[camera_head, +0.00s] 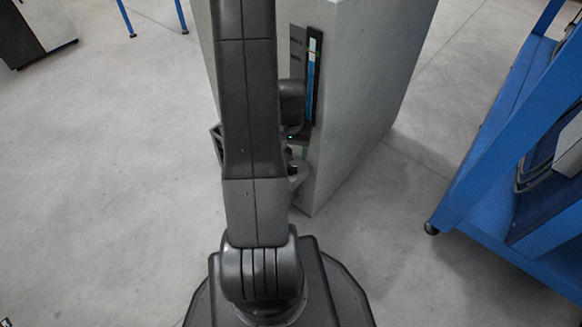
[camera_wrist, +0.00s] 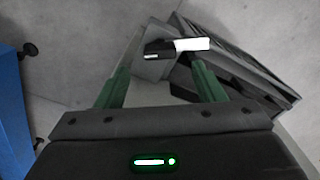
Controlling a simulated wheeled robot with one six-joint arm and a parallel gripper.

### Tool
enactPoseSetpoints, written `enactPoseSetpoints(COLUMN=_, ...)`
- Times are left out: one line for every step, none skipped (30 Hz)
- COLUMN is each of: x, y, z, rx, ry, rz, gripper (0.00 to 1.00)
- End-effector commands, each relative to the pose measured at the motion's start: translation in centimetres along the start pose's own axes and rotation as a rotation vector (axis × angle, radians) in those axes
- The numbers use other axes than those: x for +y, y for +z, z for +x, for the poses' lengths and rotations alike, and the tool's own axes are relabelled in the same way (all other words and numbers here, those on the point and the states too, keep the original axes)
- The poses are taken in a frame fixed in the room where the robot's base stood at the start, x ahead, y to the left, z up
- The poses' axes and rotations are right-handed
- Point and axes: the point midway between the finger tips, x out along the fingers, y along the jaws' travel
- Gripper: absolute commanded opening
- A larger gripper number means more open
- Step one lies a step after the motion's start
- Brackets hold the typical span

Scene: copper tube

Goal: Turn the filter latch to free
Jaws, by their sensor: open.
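The latch (camera_wrist: 160,48) shows in the wrist view as a small dark piece with a bright white bar (camera_wrist: 192,44) on its right. It sits at the edge of a dark slatted filter cover (camera_wrist: 245,75). My gripper (camera_wrist: 161,72) is open, its two green fingers spread wide with nothing held between them. The latch appears just beyond the fingertips, nearer the right finger; I cannot tell whether they touch. In the head view my arm hides most of the gripper and the latch. A dark slatted edge (camera_head: 216,142) shows left of my arm.
The grey cabinet (camera_head: 350,100) stands ahead, with a blue gauge strip (camera_head: 312,85) on its front. A blue cart (camera_head: 500,170) stands at the right; blue also shows at the wrist view's left edge (camera_wrist: 10,110).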

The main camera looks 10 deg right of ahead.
Motion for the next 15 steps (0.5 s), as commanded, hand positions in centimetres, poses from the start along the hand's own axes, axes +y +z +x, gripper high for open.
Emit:
enactPoseSetpoints(x=0.0, y=0.1, z=1.6, rx=-0.004, ry=0.001, rz=0.0, gripper=0.63)
enactPoseSetpoints(x=0.0, y=0.1, z=2.2, rx=-0.004, ry=0.001, rz=0.0, gripper=0.63)
enactPoseSetpoints(x=0.0, y=0.1, z=3.0, rx=-0.004, ry=0.001, rz=0.0, gripper=0.63)
enactPoseSetpoints(x=0.0, y=0.1, z=3.5, rx=-0.003, ry=0.001, rz=0.0, gripper=0.63)
enactPoseSetpoints(x=0.0, y=0.1, z=4.0, rx=-0.003, ry=0.001, rz=0.0, gripper=0.63)
enactPoseSetpoints(x=0.0, y=0.1, z=4.6, rx=-0.003, ry=0.001, rz=-0.001, gripper=0.63)
enactPoseSetpoints(x=0.0, y=0.1, z=4.9, rx=-0.003, ry=0.001, rz=-0.001, gripper=0.63)
enactPoseSetpoints(x=0.0, y=0.1, z=5.3, rx=-0.002, ry=0.0, rz=-0.001, gripper=0.63)
enactPoseSetpoints(x=0.0, y=0.0, z=5.7, rx=-0.001, ry=0.0, rz=-0.001, gripper=0.63)
enactPoseSetpoints(x=0.0, y=0.0, z=5.9, rx=-0.002, ry=0.0, rz=-0.001, gripper=0.63)
enactPoseSetpoints(x=0.0, y=0.0, z=6.1, rx=-0.002, ry=0.0, rz=-0.001, gripper=0.63)
enactPoseSetpoints(x=0.0, y=0.0, z=6.3, rx=-0.001, ry=0.0, rz=-0.001, gripper=0.63)
enactPoseSetpoints(x=0.0, y=0.0, z=6.4, rx=-0.001, ry=0.0, rz=-0.001, gripper=0.63)
enactPoseSetpoints(x=0.0, y=0.0, z=6.5, rx=0.0, ry=0.0, rz=-0.001, gripper=0.63)
enactPoseSetpoints(x=0.0, y=0.0, z=6.5, rx=0.0, ry=0.0, rz=-0.001, gripper=0.63)
